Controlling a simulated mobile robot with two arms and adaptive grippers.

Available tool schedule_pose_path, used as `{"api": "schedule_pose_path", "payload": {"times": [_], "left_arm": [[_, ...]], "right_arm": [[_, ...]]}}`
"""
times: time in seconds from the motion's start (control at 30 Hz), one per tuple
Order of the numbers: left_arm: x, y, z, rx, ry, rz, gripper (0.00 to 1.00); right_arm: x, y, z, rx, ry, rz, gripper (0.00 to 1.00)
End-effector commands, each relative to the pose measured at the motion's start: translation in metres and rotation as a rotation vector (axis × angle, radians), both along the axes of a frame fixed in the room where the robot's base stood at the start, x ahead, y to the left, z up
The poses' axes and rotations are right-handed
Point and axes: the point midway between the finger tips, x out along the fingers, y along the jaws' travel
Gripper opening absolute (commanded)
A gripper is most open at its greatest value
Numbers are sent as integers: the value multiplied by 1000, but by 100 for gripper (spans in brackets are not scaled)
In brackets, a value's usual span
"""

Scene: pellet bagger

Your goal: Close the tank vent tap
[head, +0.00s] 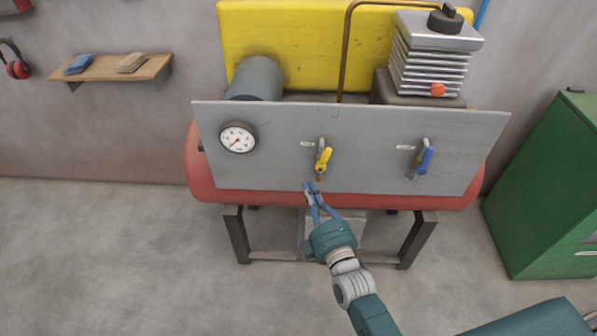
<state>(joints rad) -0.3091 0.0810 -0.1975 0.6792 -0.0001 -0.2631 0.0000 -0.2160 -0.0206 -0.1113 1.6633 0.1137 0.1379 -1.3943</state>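A grey panel (265,180) carries two taps. The yellow-handled tap (323,161) is near the middle, its handle slanting steeply down and slightly left. The blue-handled tap (425,161) is farther right, its handle also steeply slanted. Each has a small label to its left, too small to read, so I cannot tell which is the tank vent tap. My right gripper (312,187) is just below the yellow handle, its blue fingertips close together. I cannot tell whether they touch each other or the handle. My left gripper is not in view.
A pressure gauge (237,137) is at the panel's left. A red tank (200,170) on a dark stand lies behind the panel. A finned compressor head (428,65) rises behind it. A green cabinet (545,190) stands right. The floor at left is clear.

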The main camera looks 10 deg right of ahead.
Motion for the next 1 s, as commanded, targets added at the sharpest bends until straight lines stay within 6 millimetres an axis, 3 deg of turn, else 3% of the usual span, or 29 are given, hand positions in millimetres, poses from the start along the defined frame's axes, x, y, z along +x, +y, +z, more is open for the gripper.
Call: {"api": "schedule_pose_path", "payload": {"times": [0.1, 0.27, 0.73, 0.8, 1.0], "left_arm": [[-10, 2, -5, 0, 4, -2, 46], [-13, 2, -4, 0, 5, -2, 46], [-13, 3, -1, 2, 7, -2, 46], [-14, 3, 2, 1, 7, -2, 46], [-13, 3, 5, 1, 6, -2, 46]], "right_arm": [[1, -14, 20, -61, -64, -40, 0], [12, -17, 27, -77, -80, -50, 0], [105, -12, 35, -78, -78, -47, 0], [97, -27, 28, -84, -73, -47, 0], [91, -45, 24, -80, -76, -46, 0]]}}
